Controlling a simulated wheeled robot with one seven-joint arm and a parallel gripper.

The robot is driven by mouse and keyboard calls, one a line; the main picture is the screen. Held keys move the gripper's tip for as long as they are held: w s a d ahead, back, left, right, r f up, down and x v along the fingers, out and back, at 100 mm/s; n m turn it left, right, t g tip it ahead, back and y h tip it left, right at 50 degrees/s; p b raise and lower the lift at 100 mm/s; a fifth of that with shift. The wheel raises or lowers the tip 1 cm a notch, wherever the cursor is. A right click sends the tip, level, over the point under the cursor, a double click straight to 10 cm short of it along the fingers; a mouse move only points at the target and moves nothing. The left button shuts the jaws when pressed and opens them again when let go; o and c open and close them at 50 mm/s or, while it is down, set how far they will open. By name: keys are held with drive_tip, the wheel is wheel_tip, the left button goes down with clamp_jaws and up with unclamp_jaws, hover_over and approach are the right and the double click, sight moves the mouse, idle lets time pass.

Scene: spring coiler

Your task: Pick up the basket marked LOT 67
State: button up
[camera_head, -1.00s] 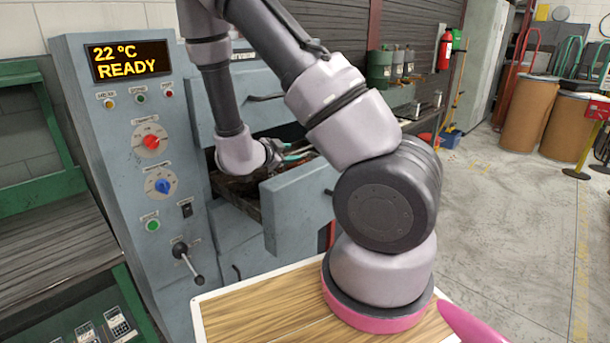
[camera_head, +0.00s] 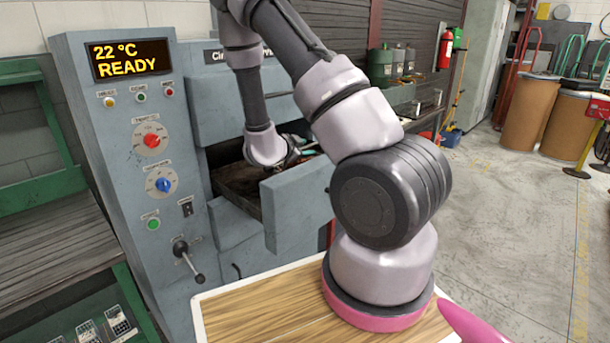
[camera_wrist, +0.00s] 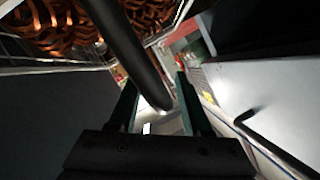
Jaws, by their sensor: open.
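My gripper (camera_head: 297,152) is at the open front of the grey machine (camera_head: 128,190), above its opened drawer or door. In the wrist view, the two dark green fingers of my gripper (camera_wrist: 156,80) stand apart. A thick black bar (camera_wrist: 138,58) runs down from the top and ends between or beyond them; I cannot tell whether it touches either finger or is a basket handle. Coppery coils (camera_wrist: 55,28) lie behind thin wires at the upper left, apparently in a wire basket. No LOT 67 mark is readable in either view.
The machine's display reads 22 °C READY. The grey drawer or door front (camera_head: 298,205) sticks out under my gripper. A green rack (camera_head: 65,235) stands at the left, with small gridded items (camera_head: 118,322) low down.

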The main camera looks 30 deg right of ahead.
clamp_jaws()
idle(1.3)
